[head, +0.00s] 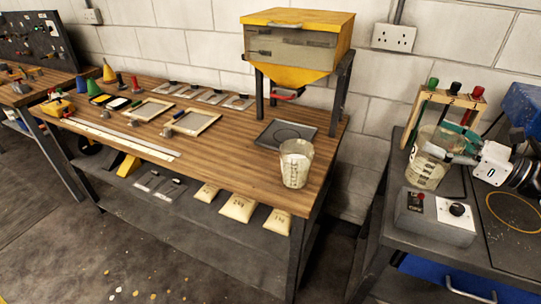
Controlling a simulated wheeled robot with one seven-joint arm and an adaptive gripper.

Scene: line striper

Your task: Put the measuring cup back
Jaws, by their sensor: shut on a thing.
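A clear measuring cup (427,172) with markings is at the right, over the dark right-hand bench, in front of a wooden rack. My gripper (449,146) comes in from the right and is shut on this measuring cup near its upper right side. I cannot tell whether its base touches the bench. A second clear cup with markings (296,164) and pale contents stands upright on the wooden bench (237,165), apart from my gripper, near the dark square plate (285,135).
A yellow hopper (297,48) on dark legs stands over the plate. The wooden rack (446,97) holds green, black and red-topped items. A grey control box (433,217) is on the right bench before the held cup. A floor gap separates the benches. Frames and small tools lie further left.

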